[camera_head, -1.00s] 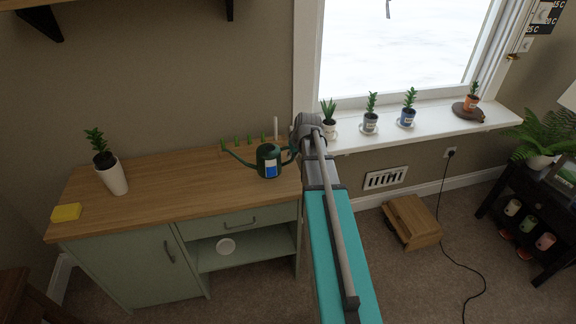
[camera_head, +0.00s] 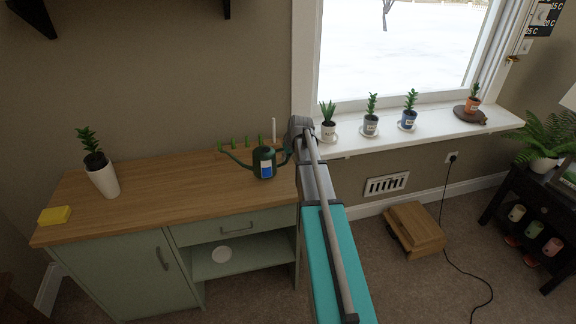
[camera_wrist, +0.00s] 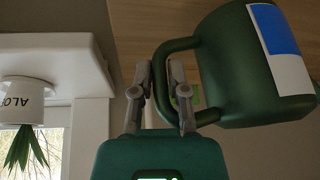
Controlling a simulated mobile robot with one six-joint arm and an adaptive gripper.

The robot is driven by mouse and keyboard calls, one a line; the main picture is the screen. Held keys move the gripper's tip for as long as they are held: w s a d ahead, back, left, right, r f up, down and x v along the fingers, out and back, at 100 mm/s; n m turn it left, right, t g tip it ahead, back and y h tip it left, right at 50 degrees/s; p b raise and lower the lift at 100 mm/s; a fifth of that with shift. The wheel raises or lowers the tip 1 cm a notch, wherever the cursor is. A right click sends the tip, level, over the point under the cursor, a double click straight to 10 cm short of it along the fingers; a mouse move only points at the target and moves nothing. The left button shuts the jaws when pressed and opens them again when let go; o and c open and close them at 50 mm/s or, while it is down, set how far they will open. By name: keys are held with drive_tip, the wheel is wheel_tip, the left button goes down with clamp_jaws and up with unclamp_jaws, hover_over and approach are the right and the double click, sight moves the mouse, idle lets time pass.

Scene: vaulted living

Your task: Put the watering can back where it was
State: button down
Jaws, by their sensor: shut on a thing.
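The dark green watering can (camera_head: 264,163) has a blue and white label and a spout pointing left. It is at the right end of the wooden countertop (camera_head: 165,195), upright. In the wrist view the can's body (camera_wrist: 225,70) fills the upper right, seen turned. My gripper (camera_wrist: 162,75) is shut on the can's handle (camera_wrist: 170,48), with the fingers either side of it. In the head view my arm hides most of the gripper. I cannot tell whether the can's base touches the countertop.
A row of small green sprouts (camera_head: 240,142) and a white candle-like stick (camera_head: 273,130) stand behind the can. A white-potted plant (camera_head: 104,180) and yellow sponge (camera_head: 54,215) are at left. Potted plants line the windowsill (camera_head: 350,139) at right. The countertop's middle is clear.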

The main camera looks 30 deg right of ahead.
drive_tip(key=shift+w+d+f+b, duration=0.15)
drive_tip(key=shift+w+f+b, duration=0.35)
drive_tip(key=shift+f+b, duration=0.2)
drive_tip(key=shift+s+f+b, duration=0.1)
drive_tip(key=shift+f+b, duration=1.2)
drive_tip(key=shift+b, duration=0.05)
drive_tip(key=shift+f, duration=0.1)
drive_tip(key=c, duration=0.6)
unclamp_jaws()
drive_tip(key=shift+c, duration=0.2)
drive_tip(key=p+v, duration=0.3)
drive_tip(key=v, duration=0.1)
drive_tip(key=p+v, duration=0.8)
